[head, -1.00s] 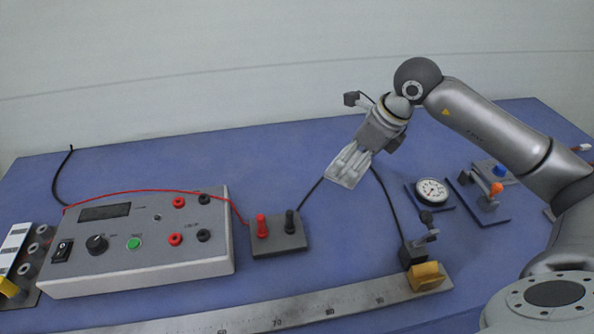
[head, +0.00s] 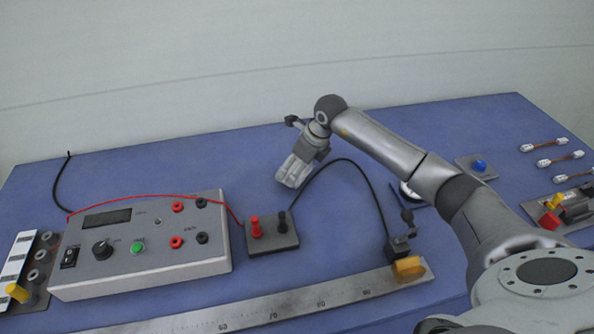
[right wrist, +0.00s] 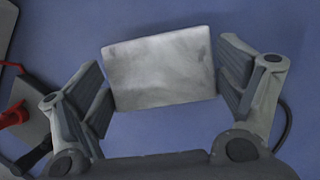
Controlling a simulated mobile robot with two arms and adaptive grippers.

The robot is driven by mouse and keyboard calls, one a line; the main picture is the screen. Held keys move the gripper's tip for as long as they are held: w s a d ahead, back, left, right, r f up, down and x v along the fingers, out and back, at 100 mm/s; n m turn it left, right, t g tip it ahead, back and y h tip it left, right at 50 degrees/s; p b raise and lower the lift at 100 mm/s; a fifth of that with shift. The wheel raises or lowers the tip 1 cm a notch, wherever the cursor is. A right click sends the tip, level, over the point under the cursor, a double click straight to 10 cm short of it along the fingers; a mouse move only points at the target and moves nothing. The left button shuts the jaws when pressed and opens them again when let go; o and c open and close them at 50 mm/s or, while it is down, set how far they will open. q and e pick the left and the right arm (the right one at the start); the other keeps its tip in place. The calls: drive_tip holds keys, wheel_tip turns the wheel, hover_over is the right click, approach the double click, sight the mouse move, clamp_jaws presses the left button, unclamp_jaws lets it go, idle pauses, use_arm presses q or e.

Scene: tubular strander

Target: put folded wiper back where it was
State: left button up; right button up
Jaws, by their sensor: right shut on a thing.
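The folded wiper (right wrist: 160,68) is a pale grey-white rectangle between the fingers of my right gripper (right wrist: 160,88) in the right wrist view. Both fingers press against its short sides. In the head view, my right gripper (head: 292,176) points down over the blue table, just behind the small grey terminal block (head: 272,243) with a red and a black post. The wiper is mostly hidden by the fingers there. I cannot tell how far it is above the table. My left gripper is not in view.
A grey meter box (head: 150,262) with a red lead stands at the left. A black cable (head: 362,180) arches from the terminal block to a clamp on the steel ruler (head: 270,308).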

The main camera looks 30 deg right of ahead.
wheel_tip(320, 180, down, 2)
drive_tip(key=shift+s+f+p, duration=0.1)
drive_tip(key=shift+f+p, duration=0.05)
drive_tip(key=shift+p, duration=0.45)
drive_tip(key=shift+f, duration=0.2)
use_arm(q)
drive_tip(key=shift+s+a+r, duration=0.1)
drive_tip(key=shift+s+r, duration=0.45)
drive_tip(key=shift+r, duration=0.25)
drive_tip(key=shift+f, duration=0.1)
use_arm(e)
drive_tip(key=shift+f, duration=0.15)
drive_tip(key=o, duration=0.8)
drive_tip(key=shift+c, duration=0.2)
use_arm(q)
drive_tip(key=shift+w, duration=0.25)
